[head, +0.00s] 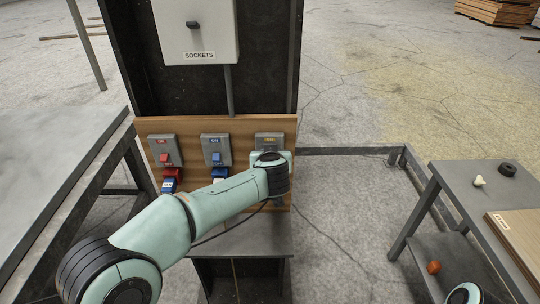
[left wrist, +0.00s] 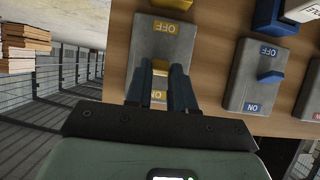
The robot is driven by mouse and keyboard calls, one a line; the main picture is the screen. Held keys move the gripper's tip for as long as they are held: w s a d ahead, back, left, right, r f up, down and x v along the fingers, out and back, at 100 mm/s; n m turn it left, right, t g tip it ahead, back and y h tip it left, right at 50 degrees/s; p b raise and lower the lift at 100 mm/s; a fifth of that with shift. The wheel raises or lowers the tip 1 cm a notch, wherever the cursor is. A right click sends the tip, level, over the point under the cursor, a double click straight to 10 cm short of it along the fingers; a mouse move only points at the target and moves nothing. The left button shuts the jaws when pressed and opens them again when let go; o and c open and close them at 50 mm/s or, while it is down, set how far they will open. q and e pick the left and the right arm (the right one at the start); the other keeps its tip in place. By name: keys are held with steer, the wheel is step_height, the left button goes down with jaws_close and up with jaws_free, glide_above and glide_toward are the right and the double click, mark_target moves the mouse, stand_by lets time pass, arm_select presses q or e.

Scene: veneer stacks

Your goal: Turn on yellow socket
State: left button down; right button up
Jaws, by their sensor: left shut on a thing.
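The yellow socket is a grey box (head: 269,138) at the right end of the wooden board in the head view, mostly hidden behind my left wrist. In the left wrist view, the grey box (left wrist: 163,42) appears upside down, with a yellow OFF label above my fingers. My left gripper (left wrist: 162,86) is at the box, its two dark fingers on either side of the yellow switch (left wrist: 159,96) and shut on it. The switch is largely hidden between the fingers, and its tilt cannot be told. My right gripper is out of view.
A red-switch socket (head: 164,149) and a blue-switch socket (head: 216,149) sit to the left on the same board (head: 190,125). A grey box labelled SOCKETS (head: 196,30) hangs above. Tables stand left (head: 50,150) and right (head: 455,185).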

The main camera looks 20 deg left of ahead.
arm_select(q)
steer(key=shift+r, duration=0.1)
stand_by(0.3)
steer(key=c, duration=1)
jaws_free()
steer(key=shift+o, duration=0.2)
steer(key=v, duration=1.3)
steer(key=shift+s, duration=0.15)
steer(key=shift+d+r, duration=0.1)
